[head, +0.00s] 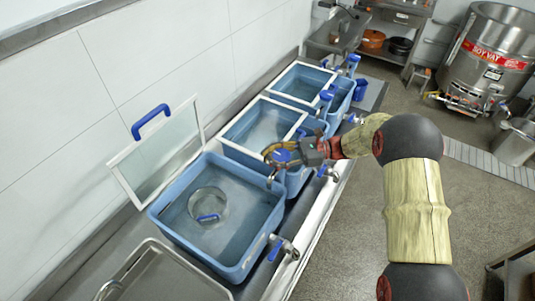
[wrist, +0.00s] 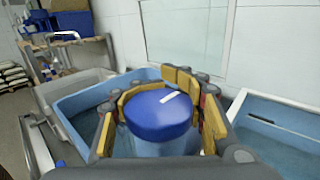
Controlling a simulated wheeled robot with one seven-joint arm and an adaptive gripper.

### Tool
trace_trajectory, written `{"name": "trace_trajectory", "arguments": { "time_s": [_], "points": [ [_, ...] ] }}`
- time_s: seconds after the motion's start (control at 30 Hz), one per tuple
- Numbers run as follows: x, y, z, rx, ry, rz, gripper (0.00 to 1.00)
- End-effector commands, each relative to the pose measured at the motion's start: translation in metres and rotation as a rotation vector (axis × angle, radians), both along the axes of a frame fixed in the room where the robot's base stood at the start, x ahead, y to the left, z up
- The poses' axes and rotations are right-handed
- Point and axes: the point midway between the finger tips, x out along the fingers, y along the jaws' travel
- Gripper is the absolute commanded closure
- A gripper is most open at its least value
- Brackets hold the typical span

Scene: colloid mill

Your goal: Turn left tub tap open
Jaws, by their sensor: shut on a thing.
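The left tub (head: 240,265) is pale blue and open, nearest me in the head view; it also shows in the wrist view (wrist: 75,100). Its tap (head: 289,248) sticks out low on its right side and has a blue lever (head: 274,251). My gripper (head: 278,158) is beyond and above this tap, apart from it, near the tub's far right corner. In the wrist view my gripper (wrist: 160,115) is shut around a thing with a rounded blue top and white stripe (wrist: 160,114). Its paler body is partly hidden by my fingers; I cannot tell what it is.
The left tub's glazed lid (head: 155,150) stands raised against the wall. Framed lids (head: 262,126) cover the tubs beyond.

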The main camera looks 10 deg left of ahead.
Motion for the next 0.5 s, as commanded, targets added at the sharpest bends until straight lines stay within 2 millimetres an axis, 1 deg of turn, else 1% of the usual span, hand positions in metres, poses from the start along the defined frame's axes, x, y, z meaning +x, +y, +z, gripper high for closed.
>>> {"name": "trace_trajectory", "arguments": {
  "time_s": [0.2,0.5],
  "points": [
    [-0.0038,-0.0011,-0.0016,0.0,0.004,0.07,0.91],
    [-0.005,-0.0018,-0.0016,-0.001,0.003,0.093,0.91]
  ]
}}
